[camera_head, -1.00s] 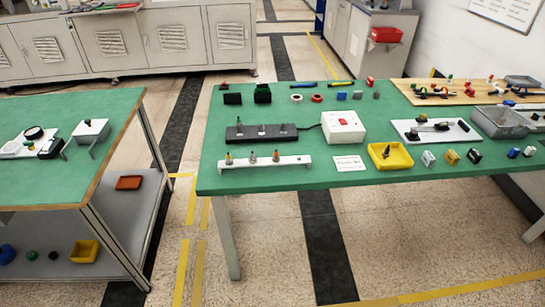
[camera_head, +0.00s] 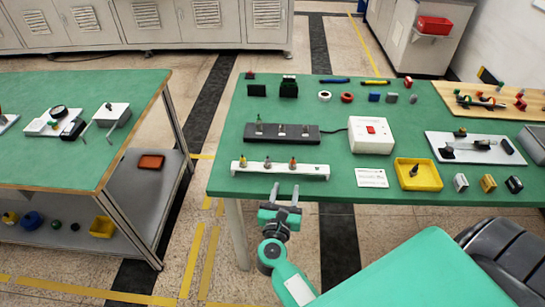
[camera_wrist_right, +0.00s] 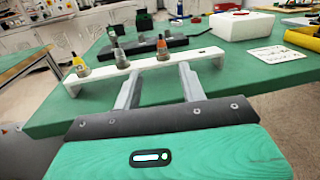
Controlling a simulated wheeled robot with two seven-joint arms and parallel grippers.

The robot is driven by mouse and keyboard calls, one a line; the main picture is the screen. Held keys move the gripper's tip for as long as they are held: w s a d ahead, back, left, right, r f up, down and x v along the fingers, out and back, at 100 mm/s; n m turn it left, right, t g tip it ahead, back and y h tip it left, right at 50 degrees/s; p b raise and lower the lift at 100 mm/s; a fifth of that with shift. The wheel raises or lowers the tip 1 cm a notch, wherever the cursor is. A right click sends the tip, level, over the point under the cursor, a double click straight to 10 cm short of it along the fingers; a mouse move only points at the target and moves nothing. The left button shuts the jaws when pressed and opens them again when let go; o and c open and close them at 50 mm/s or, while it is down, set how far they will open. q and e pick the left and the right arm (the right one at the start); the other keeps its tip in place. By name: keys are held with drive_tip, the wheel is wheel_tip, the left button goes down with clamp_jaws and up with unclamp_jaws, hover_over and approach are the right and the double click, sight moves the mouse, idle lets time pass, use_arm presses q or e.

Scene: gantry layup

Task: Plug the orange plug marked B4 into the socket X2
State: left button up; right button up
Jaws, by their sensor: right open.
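A white rack (camera_head: 280,170) on the green table's near left part holds three upright plugs. In the right wrist view these are a yellow-tipped plug (camera_wrist_right: 79,64) at left, a grey one (camera_wrist_right: 119,54) in the middle and an orange-tipped one (camera_wrist_right: 162,47) at right. Their markings are too small to read. A dark socket strip (camera_head: 282,139) lies behind the rack, with several small fittings on top; I cannot read which is X2. My right gripper (camera_head: 284,190) is open and empty at the table's front edge, before the rack. My left gripper is not in view.
A white box with a red switch (camera_head: 371,134) is cabled to the strip. A yellow tray (camera_head: 418,174) and a white card (camera_head: 371,178) lie to the right. A second green-topped table (camera_head: 60,90) stands at left, across a floor gap.

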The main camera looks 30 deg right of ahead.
sight(292, 164)
drive_tip(key=shift+m, duration=0.3)
drive_tip(key=x, duration=0.2)
drive_tip(key=p+x, duration=0.1)
drive_tip(key=x, duration=0.2)
drive_tip(key=p+x, duration=0.1)
drive_tip(key=x, duration=0.2)
drive_tip(key=shift+r, duration=0.3)
drive_tip(key=shift+w+d, duration=0.15)
drive_tip(key=shift+w, duration=0.05)
drive_tip(key=p+x, duration=0.2)
drive_tip(key=x, duration=0.2)
drive_tip(key=shift+w+d+f, duration=0.1)
drive_tip(key=shift+w+d, duration=0.1)
drive_tip(key=shift+d, duration=0.2)
drive_tip(key=shift+w+d+f, duration=0.1)
drive_tip(key=shift+w+d, duration=0.05)
drive_tip(key=shift+w, duration=0.1)
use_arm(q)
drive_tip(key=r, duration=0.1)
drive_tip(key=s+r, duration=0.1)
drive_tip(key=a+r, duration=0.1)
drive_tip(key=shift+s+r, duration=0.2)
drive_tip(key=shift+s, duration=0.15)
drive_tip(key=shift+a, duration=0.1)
use_arm(e)
drive_tip(key=shift+c, duration=0.2)
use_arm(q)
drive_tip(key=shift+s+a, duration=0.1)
use_arm(e)
clamp_jaws()
